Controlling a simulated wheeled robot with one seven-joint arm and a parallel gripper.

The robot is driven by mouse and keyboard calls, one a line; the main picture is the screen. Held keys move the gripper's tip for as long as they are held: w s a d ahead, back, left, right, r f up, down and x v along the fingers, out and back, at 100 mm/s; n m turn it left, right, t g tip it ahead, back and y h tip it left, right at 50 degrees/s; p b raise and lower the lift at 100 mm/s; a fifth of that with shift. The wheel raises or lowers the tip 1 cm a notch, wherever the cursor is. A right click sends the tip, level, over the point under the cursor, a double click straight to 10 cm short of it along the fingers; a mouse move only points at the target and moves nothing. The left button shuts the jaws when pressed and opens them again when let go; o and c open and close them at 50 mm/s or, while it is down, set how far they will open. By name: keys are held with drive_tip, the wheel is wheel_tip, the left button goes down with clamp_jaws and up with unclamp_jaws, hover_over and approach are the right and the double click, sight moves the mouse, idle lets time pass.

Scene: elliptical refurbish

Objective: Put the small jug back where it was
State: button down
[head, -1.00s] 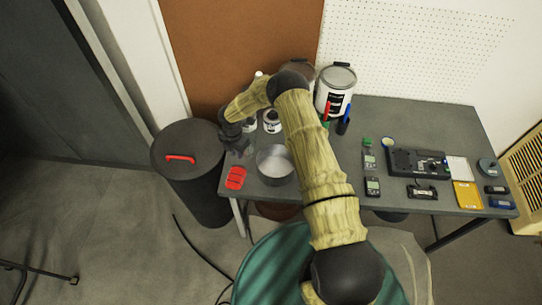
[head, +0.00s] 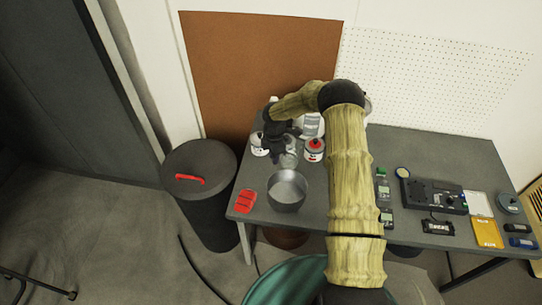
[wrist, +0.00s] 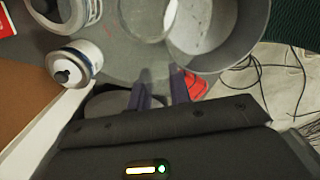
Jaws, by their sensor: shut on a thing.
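The small jug (head: 289,160) looks clear and sits just below my gripper (head: 279,147), over the back left part of the table. In the wrist view the clear jug (wrist: 147,20) is at the top middle, beyond the two fingertips (wrist: 158,92). My gripper is shut on it, with the fingers close together; the exact grip is hard to see. I cannot tell whether the jug's base touches the table.
A grey pot (head: 287,203) stands in front of the jug. A red item (head: 244,201) lies at the table's left edge. A white can with a red top (head: 314,152) is close on the right. A white bottle (wrist: 77,64) is near the fingers. Electronics fill the right side.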

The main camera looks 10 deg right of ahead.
drive_tip(key=s+d+m+p, duration=0.1)
drive_tip(key=s+m, duration=0.6)
drive_tip(key=m, duration=0.3)
drive_tip(key=s+d+r+m+p, duration=0.1)
drive_tip(key=s+d+m, duration=0.1)
drive_tip(key=s+m, duration=0.5)
drive_tip(key=shift+s+d+r+m+p, duration=0.3)
drive_tip(key=shift+s+m+p, duration=0.1)
drive_tip(key=shift+m, duration=1.4)
